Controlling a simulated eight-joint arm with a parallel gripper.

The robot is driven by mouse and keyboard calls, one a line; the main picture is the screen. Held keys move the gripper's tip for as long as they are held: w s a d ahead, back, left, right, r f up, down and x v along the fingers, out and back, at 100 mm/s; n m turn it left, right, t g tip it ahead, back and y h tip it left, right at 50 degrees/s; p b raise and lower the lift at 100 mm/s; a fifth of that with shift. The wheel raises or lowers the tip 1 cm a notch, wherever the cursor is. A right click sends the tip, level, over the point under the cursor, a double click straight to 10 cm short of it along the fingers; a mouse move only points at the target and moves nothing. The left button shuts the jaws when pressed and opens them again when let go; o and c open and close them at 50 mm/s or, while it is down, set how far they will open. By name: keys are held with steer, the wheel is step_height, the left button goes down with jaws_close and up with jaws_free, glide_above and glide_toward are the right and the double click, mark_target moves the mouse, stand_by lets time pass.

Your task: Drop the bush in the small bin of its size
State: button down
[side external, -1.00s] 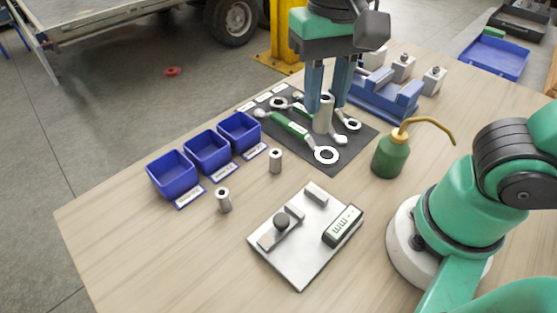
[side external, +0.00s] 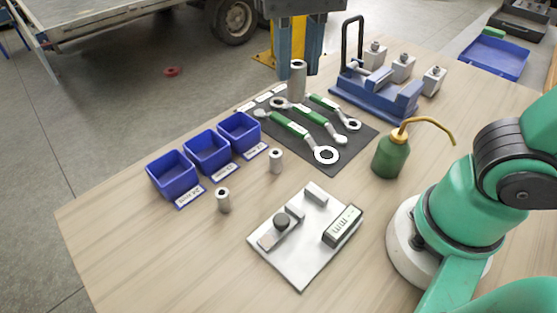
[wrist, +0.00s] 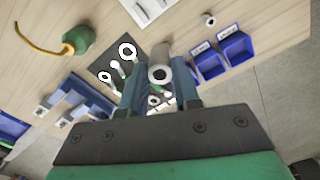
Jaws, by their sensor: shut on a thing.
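A grey metal bush (side external: 297,82) is between the fingers of my gripper (side external: 298,62), which is shut on it above the far left of the dark tool mat. In the wrist view the bush (wrist: 160,75) shows end-on between the blue fingers of my gripper (wrist: 160,88). Three small blue bins stand in a row at the table's left edge: a near bin (side external: 173,177), a middle bin (side external: 208,153) and a far bin (side external: 239,133). Each has a white label in front, too small to read. All look empty.
Two more bushes stand upright, one nearer (side external: 223,200) and one farther (side external: 276,161). Wrenches (side external: 290,124) lie on the dark mat (side external: 335,165). A metal gauge plate (side external: 300,270), a green oil can (side external: 391,155) and a blue fixture (side external: 375,100) stand around. The front left table is clear.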

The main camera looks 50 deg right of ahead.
steer(key=w+a+f, duration=0.2)
steer(key=w+f, duration=0.2)
steer(key=w, duration=0.6)
steer(key=shift+w+a+f, duration=0.1)
steer(key=shift+w+f, duration=1.15)
steer(key=shift+f, duration=1)
steer(key=shift+w+f, duration=1.3)
steer(key=shift+f, duration=0.95)
steer(key=shift+w+a+f, duration=0.1)
steer(key=shift+w+f, duration=1.15)
steer(key=shift+f, duration=1)
steer(key=c, duration=0.6)
jaws_free()
steer(key=shift+o, duration=0.2)
step_height(320, 180, up, 6)
steer(key=shift+f, duration=0.15)
steer(key=shift+d, duration=0.1)
